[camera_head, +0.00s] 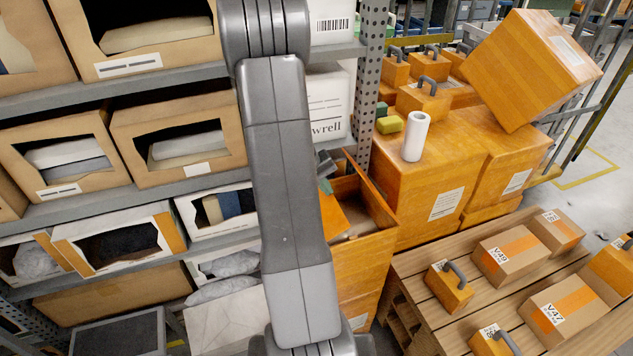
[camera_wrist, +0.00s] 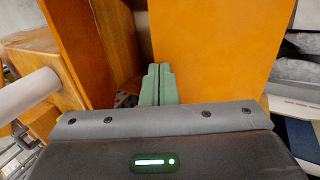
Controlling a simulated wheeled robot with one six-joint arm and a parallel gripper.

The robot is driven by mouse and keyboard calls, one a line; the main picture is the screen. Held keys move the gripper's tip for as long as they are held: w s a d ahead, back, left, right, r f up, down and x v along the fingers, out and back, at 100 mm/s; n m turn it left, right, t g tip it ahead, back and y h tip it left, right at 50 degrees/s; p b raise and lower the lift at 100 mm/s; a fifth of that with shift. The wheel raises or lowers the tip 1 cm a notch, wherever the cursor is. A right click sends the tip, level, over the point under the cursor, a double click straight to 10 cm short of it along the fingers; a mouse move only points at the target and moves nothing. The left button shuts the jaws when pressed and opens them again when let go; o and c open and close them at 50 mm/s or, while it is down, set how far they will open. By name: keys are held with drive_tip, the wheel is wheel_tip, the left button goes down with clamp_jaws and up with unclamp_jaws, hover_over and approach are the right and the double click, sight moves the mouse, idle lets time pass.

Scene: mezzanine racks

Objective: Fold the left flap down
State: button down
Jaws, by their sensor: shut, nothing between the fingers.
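An open orange box (camera_head: 361,262) stands beside the shelves, partly hidden behind my arm. One raised flap (camera_head: 369,188) shows along its far right side, and a brighter orange panel (camera_head: 334,222) shows near my arm. I cannot tell for sure which is the left flap. In the wrist view a broad orange panel (camera_wrist: 222,45) stands upright to the right of my gripper (camera_wrist: 158,70), and a narrower panel (camera_wrist: 76,40) is to its left. The green fingers are shut and empty, close to the broad panel; whether they touch it is unclear.
Shelves with cut-open boxes (camera_head: 170,136) fill the left. Orange cartons (camera_head: 422,178) with a white roll (camera_head: 415,137) on top stand right of the open box. A slatted wooden platform (camera_head: 420,268) with several small boxes is at lower right. Bare floor shows at far right.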

drive_tip(key=shift+y, duration=0.7)
drive_tip(key=b+x, duration=0.1)
drive_tip(key=x, duration=0.1)
drive_tip(key=b+x, duration=0.1)
drive_tip(key=x, duration=0.1)
drive_tip(key=shift+w+d+f, duration=0.1)
drive_tip(key=shift+d+f, duration=0.15)
drive_tip(key=shift+d, duration=0.2)
drive_tip(key=b+x, duration=0.2)
drive_tip(key=shift+b, duration=0.3)
drive_tip(key=shift+d, duration=0.1)
drive_tip(key=shift+f, duration=0.1)
wheel_tip(320, 180, up, 14)
drive_tip(key=p, duration=0.3)
hover_over(333, 196)
drive_tip(key=w, duration=0.2)
drive_tip(key=shift+d+r, duration=0.2)
drive_tip(key=shift+d, duration=0.25)
wheel_tip(333, 196, down, 14)
drive_tip(key=b, duration=0.3)
